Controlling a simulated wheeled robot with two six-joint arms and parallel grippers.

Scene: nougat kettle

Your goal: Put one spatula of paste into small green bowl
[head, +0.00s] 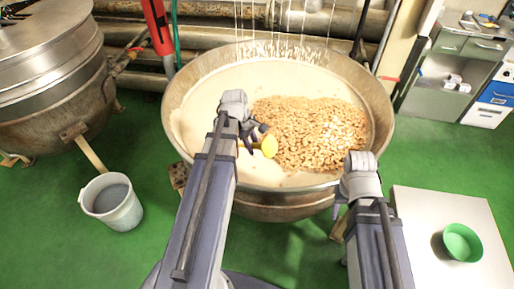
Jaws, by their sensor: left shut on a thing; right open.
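A large metal kettle (384,118) holds pale cream paste (205,112) with a heap of brown nuts (315,125) on its right part. My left gripper (258,132) is over the kettle, shut on a yellow spatula (269,146). The spatula's yellow end is at the left edge of the nuts; whether it touches the paste or carries any is unclear. The small green bowl (462,243) stands upright on a pale table at the lower right, and no paste shows in it. My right gripper (352,185) is open near the kettle's front right rim, its fingers mostly hidden by its own arm.
The pale table (425,215) is bare around the bowl. A grey-white bucket (111,203) stands on the green floor at left. Another metal kettle (50,75) is at upper left. A red post (157,27) and pipes run behind the kettle. A grey cabinet (440,85) stands at upper right.

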